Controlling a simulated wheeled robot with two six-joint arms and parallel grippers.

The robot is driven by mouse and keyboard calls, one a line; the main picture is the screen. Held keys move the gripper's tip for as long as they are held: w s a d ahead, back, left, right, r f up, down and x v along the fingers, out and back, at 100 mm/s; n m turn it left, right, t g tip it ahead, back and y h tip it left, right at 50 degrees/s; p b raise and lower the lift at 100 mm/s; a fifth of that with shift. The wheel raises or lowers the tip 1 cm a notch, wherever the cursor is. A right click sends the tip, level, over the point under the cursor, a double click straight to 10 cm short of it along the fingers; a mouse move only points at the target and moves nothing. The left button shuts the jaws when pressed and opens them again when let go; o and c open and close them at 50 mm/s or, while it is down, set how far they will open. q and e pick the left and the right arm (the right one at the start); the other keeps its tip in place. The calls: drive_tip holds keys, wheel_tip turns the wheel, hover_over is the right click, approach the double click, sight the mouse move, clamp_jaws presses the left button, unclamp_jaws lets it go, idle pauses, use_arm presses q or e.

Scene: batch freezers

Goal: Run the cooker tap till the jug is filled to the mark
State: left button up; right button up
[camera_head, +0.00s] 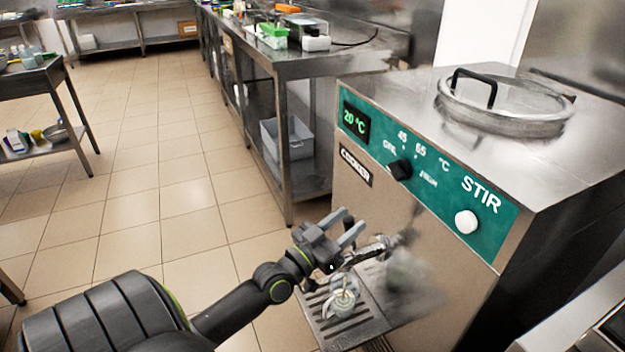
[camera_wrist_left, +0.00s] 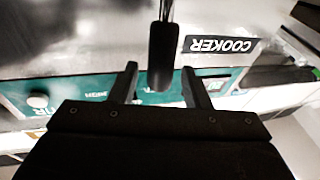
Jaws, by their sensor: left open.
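The cooker (camera_head: 400,215) stands at the right, with a green panel (camera_head: 430,175) reading 20 °C. Its metal tap (camera_head: 372,250) comes out low on the front, above a slotted drip tray (camera_head: 385,312). A small clear jug (camera_head: 342,303) stands on the tray under the tap; its fill level and mark are too small to tell. My left gripper (camera_head: 348,224) is open in front of the cooker, by the tap. In the left wrist view a black handle (camera_wrist_left: 162,55) lies between its open fingers (camera_wrist_left: 160,78), with gaps on both sides. My right gripper is out of view.
A black knob (camera_head: 400,169) and a white STIR button (camera_head: 466,221) are on the panel above my left gripper. A lid (camera_head: 505,103) with a black handle lies on the cooker's top. A steel bench (camera_head: 300,62) stands behind. The tiled floor at left is clear.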

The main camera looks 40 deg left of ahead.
use_arm(q)
drive_tip(key=b+v, duration=0.2)
drive_tip(key=v, duration=1.4)
drive_tip(key=shift+s+b, duration=0.2)
drive_tip(key=shift+b, duration=0.2)
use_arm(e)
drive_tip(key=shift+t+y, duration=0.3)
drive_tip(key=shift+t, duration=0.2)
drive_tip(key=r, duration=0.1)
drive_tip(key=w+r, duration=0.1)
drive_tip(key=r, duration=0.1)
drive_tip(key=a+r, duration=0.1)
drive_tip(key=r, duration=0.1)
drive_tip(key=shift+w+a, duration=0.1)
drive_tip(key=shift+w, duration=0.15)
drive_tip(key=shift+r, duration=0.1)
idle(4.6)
